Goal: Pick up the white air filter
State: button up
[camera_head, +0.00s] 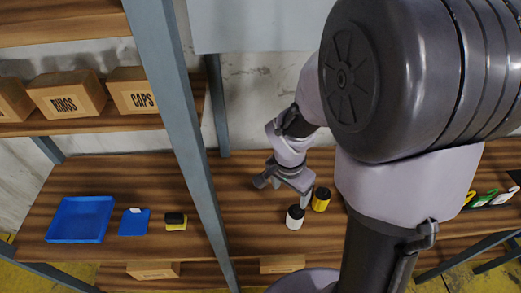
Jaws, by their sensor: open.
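The white air filter (294,222) is a small white cylinder with a dark top, standing upright on the wooden shelf. A yellow cylinder with a black band (321,200) stands close to its right. My gripper (283,190) is open and empty, just behind and above the white filter in the picture. One finger is at the left, and the other is near the gap between the two cylinders. I cannot tell whether that finger touches either one. My arm hides part of the shelf at the right.
On the shelf at the left are a blue tray (80,221), a small blue item (134,222) and a yellow and black block (176,222). A grey post (184,120) rises left of my gripper. Coloured-handled tools (484,199) lie far right. Boxes (66,96) fill the upper shelf.

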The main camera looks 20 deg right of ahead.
aim_at(296, 215)
jog(key=d+f+b, duration=0.1)
jog(key=f, duration=0.3)
jog(key=d+f+b, duration=0.1)
jog(key=f, duration=0.3)
jog(key=d+f+b, duration=0.1)
jog(key=f+b, duration=0.1)
jog(key=f, duration=0.1)
jog(key=shift+w+f, duration=0.1)
jog(key=shift+f, duration=0.3)
jog(key=f+b, duration=0.1)
jog(key=f, duration=0.1)
jog(key=d+f+b, duration=0.1)
jog(key=f, duration=0.2)
jog(key=shift+w+d+f, duration=0.1)
jog(key=shift+w+f, duration=0.1)
jog(key=shift+f, duration=0.1)
jog(key=shift+r, duration=0.1)
